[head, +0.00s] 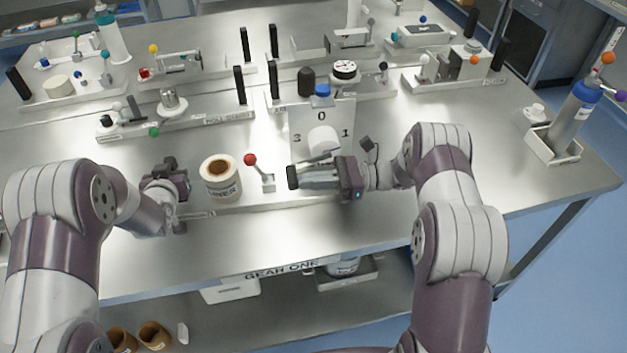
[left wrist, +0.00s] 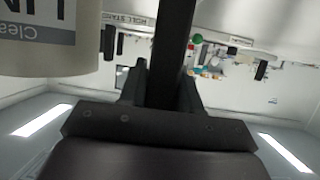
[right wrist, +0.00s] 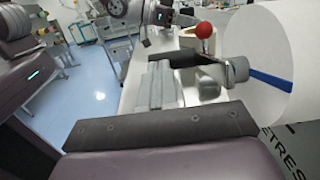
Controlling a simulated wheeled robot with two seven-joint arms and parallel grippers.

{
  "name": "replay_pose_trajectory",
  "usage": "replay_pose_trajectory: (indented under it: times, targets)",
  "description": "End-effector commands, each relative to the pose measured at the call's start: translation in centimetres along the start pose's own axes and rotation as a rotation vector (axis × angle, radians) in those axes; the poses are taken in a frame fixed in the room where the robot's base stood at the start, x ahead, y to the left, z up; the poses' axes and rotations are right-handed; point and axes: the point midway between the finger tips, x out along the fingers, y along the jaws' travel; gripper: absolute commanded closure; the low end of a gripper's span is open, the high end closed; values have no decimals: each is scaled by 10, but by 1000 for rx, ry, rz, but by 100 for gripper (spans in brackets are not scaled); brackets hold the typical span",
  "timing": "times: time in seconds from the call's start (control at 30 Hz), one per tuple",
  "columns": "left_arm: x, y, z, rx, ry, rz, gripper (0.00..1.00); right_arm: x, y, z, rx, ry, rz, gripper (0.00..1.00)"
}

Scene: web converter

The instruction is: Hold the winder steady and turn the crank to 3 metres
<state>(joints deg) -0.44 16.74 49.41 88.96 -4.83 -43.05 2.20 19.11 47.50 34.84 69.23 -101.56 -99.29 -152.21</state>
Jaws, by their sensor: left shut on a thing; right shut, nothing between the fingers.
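The winder stands at the bench's front edge, with a white dial plate (head: 337,118) marked 0, 1 and 3. A white drum (head: 322,140) is on its front; it also shows, with a blue strip, in the right wrist view (right wrist: 262,62). A black crank handle (head: 292,177) sits by the right fingertips; in the right wrist view the handle (right wrist: 188,58) joins a grey hub. My right gripper (head: 318,174) is shut and empty close beside it; contact is unclear. My left gripper (head: 172,180) is shut on a dark upright bar (left wrist: 172,45) left of the liner roll (head: 220,180).
A red-knobbed lever (head: 250,160) stands between the liner roll and the right gripper. Several fixtures with coloured knobs fill the back of the bench. A bottle in a holder (head: 573,118) stands at the right. The bench right of my right forearm is mostly clear.

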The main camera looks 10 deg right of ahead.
Motion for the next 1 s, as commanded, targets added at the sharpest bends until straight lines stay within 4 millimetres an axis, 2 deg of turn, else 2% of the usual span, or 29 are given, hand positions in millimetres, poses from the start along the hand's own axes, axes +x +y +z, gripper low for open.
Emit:
replay_pose_trajectory:
  times: [0.03,0.57,0.67,0.9,1.0]
  targets:
    - [0,1,14,0,-30,3,100,1,1,-3,5,2,3,100]
    - [0,2,14,1,-30,4,100,0,1,-4,6,3,4,100]
    - [0,2,14,1,-30,4,100,-13,1,-2,3,3,0,100]
    - [0,1,14,0,-30,2,100,-71,3,9,-1,0,-2,100]
    - [-1,1,14,0,-30,1,100,-88,3,13,-3,-1,-1,100]
